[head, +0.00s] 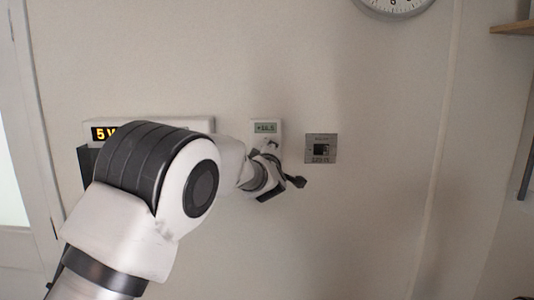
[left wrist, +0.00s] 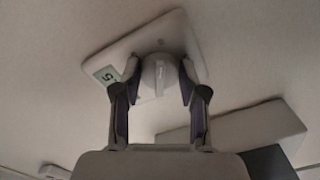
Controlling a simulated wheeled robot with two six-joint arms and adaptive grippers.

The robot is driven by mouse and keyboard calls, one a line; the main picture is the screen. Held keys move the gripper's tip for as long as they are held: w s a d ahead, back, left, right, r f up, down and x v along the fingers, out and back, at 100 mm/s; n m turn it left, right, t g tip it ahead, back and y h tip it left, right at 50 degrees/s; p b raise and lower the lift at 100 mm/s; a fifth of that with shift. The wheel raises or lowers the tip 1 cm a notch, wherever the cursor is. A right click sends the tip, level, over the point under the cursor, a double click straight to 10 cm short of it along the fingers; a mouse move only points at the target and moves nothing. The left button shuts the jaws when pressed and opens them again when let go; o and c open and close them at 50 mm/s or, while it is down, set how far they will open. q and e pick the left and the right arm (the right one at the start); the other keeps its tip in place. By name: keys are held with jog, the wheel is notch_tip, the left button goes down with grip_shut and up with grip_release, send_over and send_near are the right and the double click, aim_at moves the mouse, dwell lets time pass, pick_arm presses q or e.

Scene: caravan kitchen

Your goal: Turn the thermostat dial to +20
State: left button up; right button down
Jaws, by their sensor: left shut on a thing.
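The white thermostat (head: 265,127) is mounted on the wall, with a small greenish display at its top. The display shows a plus sign and digits too small to read surely. In the left wrist view the thermostat plate (left wrist: 118,49) looks tilted, with part of its display at the left. Its round dial (left wrist: 160,70) sits between the two fingers of my left gripper (left wrist: 157,82), which is shut on it. In the head view my left gripper (head: 269,148) is at the thermostat's lower part and hides the dial. My right gripper is not in view.
A white box with an amber display (head: 103,134) is to the left, partly behind my arm. A clock (head: 394,5) hangs above right.

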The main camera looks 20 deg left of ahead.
pick_arm(q)
jog(key=o, duration=1.1)
jog(key=v, duration=1.2)
jog(key=shift+a+f, duration=0.1)
jog(key=s+a+f+m+g+h, duration=0.1)
jog(key=s+a+f+m+g, duration=0.2)
jog(key=f, duration=1)
jog(key=s+a+f+m+g+h, duration=0.1)
jog(key=s+f+m+g, duration=0.35)
jog(key=f, duration=0.95)
jog(key=s+a+f+m+g+h, duration=0.15)
jog(key=s+f, duration=0.45)
jog(key=f, duration=0.7)
jog(key=s+f+m+g, duration=0.2)
jog(key=s+f, duration=0.3)
jog(key=s, duration=0.5)
jog(key=s+f+m+g+h, duration=0.1)
jog(key=s+f+m+g, duration=0.1)
jog(key=s+f, duration=0.4)
jog(key=s+f+m+g, duration=0.1)
jog(key=s+f+g, duration=0.3)
jog(key=s, duration=1.1)
jog(key=shift+s+d+f+m+h+b, duration=0.1)
jog(key=shift+f+m+h+b, duration=0.1)
jog(key=shift+f, duration=0.3)
jog(key=shift+d+f+m+h+b, duration=0.15)
jog(key=shift+f+m+b, duration=0.05)
jog(key=shift+f, duration=0.35)
